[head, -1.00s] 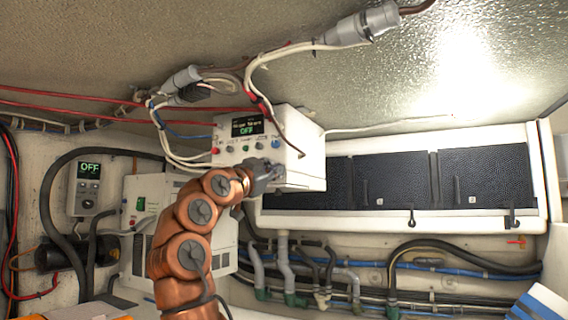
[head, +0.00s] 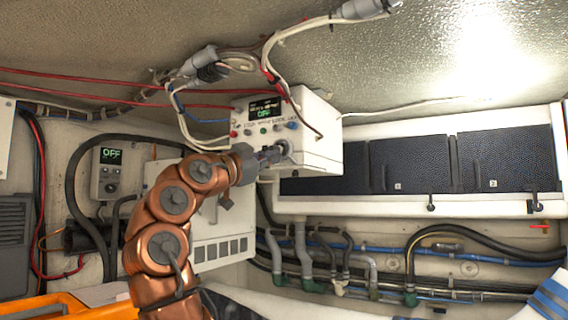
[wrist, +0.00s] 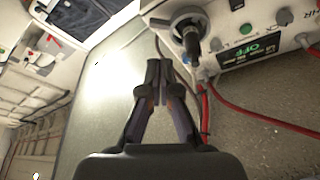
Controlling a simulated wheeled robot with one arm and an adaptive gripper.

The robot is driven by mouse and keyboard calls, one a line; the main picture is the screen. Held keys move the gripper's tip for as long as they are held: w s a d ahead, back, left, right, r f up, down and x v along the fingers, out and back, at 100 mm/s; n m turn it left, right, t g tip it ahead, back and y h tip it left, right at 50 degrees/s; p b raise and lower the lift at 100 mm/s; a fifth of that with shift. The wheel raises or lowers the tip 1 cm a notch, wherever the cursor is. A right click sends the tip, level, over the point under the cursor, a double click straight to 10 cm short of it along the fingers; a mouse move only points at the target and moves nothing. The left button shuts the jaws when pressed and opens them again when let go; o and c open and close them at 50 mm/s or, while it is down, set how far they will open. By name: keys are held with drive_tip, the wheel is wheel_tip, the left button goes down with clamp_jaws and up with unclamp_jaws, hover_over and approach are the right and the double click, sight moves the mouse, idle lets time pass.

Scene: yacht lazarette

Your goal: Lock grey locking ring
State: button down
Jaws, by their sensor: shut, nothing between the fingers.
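The grey locking ring (wrist: 188,22) is a round collar on the face of a white control box (wrist: 227,15), with a dark plug or stub at its centre in the wrist view. In the head view the ring (head: 282,146) sits at the lower right of the box's front (head: 318,143), partly hidden by my fingers. My gripper (wrist: 157,68) is shut and empty. In the wrist view its tips are left of the ring and apart from it. In the head view my gripper (head: 270,157) is close to the ring; contact cannot be told there.
The box has several coloured knobs and a display (head: 264,109) reading OFF. Red cables (wrist: 255,112) and white cables (head: 270,75) run close to it. A grey connector (head: 365,9) hangs above. Dark panels (head: 410,165) line the right wall, with hoses below.

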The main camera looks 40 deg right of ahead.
drive_tip(key=shift+v, duration=1.15)
drive_tip(key=shift+w, duration=0.15)
